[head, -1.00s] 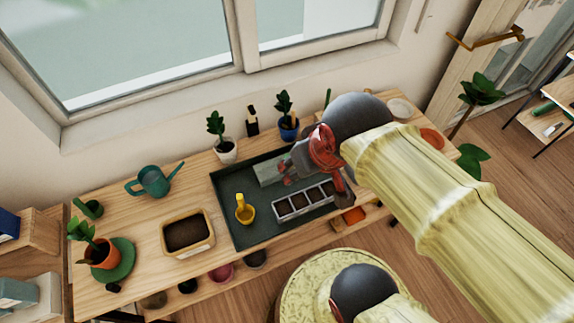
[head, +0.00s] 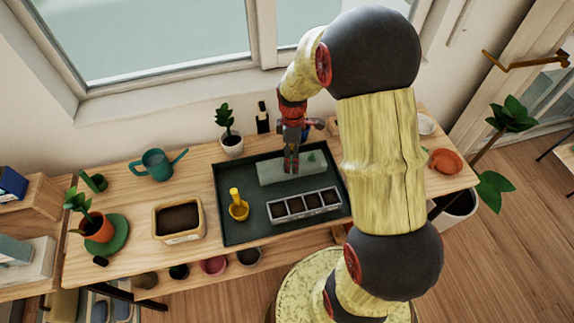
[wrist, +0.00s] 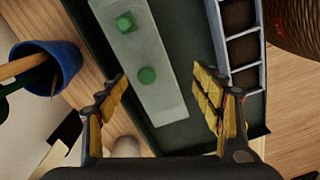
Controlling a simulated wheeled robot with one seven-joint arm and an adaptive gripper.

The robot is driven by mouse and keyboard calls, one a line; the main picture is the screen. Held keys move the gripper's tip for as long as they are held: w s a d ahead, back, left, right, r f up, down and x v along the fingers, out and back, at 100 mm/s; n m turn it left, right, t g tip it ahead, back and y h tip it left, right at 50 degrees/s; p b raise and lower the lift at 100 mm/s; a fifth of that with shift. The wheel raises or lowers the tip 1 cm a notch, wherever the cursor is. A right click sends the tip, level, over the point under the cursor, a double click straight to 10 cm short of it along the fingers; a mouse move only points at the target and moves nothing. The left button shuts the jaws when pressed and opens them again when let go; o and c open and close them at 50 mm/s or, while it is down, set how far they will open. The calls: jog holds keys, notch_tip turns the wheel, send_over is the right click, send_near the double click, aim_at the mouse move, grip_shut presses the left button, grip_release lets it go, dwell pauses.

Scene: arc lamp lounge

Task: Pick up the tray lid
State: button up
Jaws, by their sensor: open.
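The tray lid (head: 270,173) is a pale, translucent grey-green rectangular piece lying in the back part of the dark green tray (head: 232,228). In the wrist view the lid (wrist: 158,103) shows two green knobs on its top. My gripper (head: 291,172) points down over the lid in the head view and hides part of it. In the wrist view my gripper (wrist: 165,100) is open, with yellow-padded fingers on either side of the lid's near part. Nothing is held. I cannot tell how far above the lid the fingertips are.
A seedling tray with soil cells (head: 304,204) lies in front of the lid. A blue pot (wrist: 55,68) and a white potted plant (head: 232,145) stand behind the tray.

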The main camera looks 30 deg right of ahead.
jog(key=shift+w+d+r+n, duration=0.2)
jog(key=shift+w+r+n, duration=0.15)
jog(key=shift+w+n, duration=0.45)
jog(key=shift+n, duration=1)
jog(key=shift+f, duration=0.2)
notch_tip(320, 180, down, 8)
jog(key=shift+r+b, duration=0.25)
jog(key=shift+b, duration=1)
jog(key=shift+c, duration=1.1)
jog(key=c, duration=0.7)
jog(key=shift+c, duration=0.4)
